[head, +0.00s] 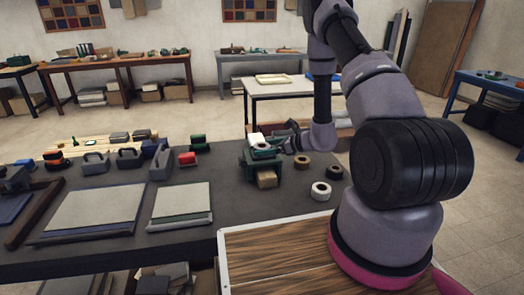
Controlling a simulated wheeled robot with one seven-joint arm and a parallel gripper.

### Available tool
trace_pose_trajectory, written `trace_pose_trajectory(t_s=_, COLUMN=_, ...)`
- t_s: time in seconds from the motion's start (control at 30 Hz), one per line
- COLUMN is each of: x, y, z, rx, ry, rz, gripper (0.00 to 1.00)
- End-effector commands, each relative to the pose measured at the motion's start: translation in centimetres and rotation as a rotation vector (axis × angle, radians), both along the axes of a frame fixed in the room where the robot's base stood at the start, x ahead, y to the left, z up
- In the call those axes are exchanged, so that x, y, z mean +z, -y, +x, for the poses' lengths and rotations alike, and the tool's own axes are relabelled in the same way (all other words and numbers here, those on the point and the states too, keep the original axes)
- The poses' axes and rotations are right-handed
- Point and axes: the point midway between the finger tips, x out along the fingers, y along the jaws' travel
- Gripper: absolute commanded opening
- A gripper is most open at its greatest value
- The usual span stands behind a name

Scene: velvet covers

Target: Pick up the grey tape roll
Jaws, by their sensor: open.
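Several tape rolls are at the right end of the dark table. A white or very pale grey roll (321,191) lies nearest, a dark brown roll (333,172) lies behind it, and a tan-brown roll (302,160) is farther back. A pale roll-like thing (262,152) sits on top of a green holder (247,170). I cannot tell for sure which of these is the grey tape roll. My gripper (284,143) is open, beside the top of the green holder at its right. Its fingertips are small and partly hidden, and I cannot tell whether they touch anything.
A brown block (267,179) is at the holder's front. Flat grey boards (182,203) lie to the left, with grey toolbox-like things (130,158) and a red block (187,159) behind them. The dark table (225,205) has bare space between the boards and the holder.

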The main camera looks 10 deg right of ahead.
Motion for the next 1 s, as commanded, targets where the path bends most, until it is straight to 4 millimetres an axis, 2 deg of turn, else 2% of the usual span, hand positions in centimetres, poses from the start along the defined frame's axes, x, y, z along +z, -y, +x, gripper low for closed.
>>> trace_pose_trajectory(t_s=0.27, x=-0.1, y=-0.3, z=0.2, rx=0.0, ry=0.0, rz=0.0, gripper=1.0)
trace_pose_trajectory(t_s=0.47, x=-0.1, y=-0.3, z=0.2, rx=0.0, ry=0.001, rz=-0.001, gripper=0.28)
trace_pose_trajectory(t_s=0.77, x=0.2, y=-0.3, z=0.3, rx=-0.001, ry=0.002, rz=0.0, gripper=0.27)
trace_pose_trajectory(t_s=0.87, x=0.9, y=-0.3, z=0.3, rx=0.0, ry=0.004, rz=0.0, gripper=0.27)
trace_pose_trajectory(t_s=1.0, x=2.9, y=-0.2, z=0.3, rx=0.0, ry=0.005, rz=-0.002, gripper=0.27)
